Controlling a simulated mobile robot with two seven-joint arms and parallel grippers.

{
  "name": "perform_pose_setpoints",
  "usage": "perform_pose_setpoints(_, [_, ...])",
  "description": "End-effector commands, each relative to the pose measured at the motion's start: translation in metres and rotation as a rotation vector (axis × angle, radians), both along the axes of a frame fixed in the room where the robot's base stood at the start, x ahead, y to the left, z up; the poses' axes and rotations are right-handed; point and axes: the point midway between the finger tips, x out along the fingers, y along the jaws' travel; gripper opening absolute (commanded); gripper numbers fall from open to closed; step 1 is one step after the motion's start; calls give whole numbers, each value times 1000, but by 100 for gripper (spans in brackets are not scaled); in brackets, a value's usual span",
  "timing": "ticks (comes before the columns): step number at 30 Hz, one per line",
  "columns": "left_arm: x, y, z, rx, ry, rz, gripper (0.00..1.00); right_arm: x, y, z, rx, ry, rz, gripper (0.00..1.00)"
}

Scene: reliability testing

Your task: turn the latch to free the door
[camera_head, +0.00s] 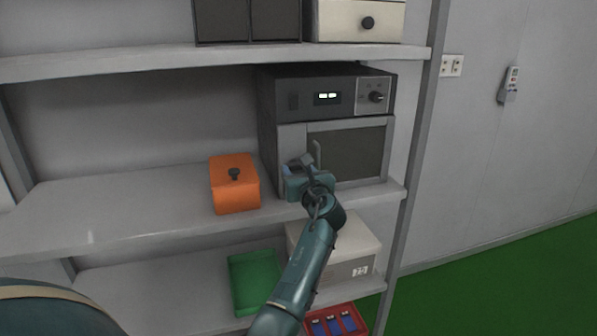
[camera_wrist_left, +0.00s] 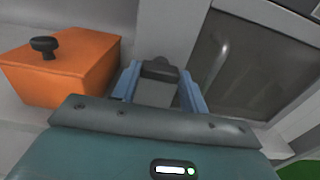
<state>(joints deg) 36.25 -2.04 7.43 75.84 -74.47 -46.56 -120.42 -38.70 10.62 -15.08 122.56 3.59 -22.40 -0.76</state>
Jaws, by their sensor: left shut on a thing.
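A dark appliance (camera_head: 325,82) with a grey-framed door (camera_head: 350,155) stands on the middle shelf. The door looks closed, and its upright handle (camera_head: 317,153) is near its left edge; the door's dark window (camera_wrist_left: 250,65) fills the right of the wrist view. My left gripper (camera_head: 298,168) is at the front panel, just left of the handle. In the wrist view its blue fingers are on either side of a small dark latch (camera_wrist_left: 160,69), and they are shut on it. The gripper hides most of the latch in the head view. My right gripper is not in view.
An orange box (camera_head: 235,190) with a black knob stands left of the appliance, close to my gripper. Below are a green tray (camera_head: 241,290), a pale box (camera_head: 355,250) and a red bin (camera_head: 357,328). The shelf post (camera_head: 416,150) is to the right.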

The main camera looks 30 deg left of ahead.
Motion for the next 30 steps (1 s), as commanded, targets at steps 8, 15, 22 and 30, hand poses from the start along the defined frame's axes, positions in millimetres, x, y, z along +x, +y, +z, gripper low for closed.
perform_pose_setpoints(8, [0, 1, 0, -28, -35, 1, 21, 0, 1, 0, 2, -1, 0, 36])
perform_pose_setpoints(15, [0, 0, 0, -122, -146, -1, 21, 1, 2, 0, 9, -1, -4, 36])
perform_pose_setpoints(22, [0, 1, -1, -259, -307, 0, 21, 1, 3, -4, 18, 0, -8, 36])
perform_pose_setpoints(30, [0, 0, -2, -428, -504, 0, 21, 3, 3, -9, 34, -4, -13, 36])
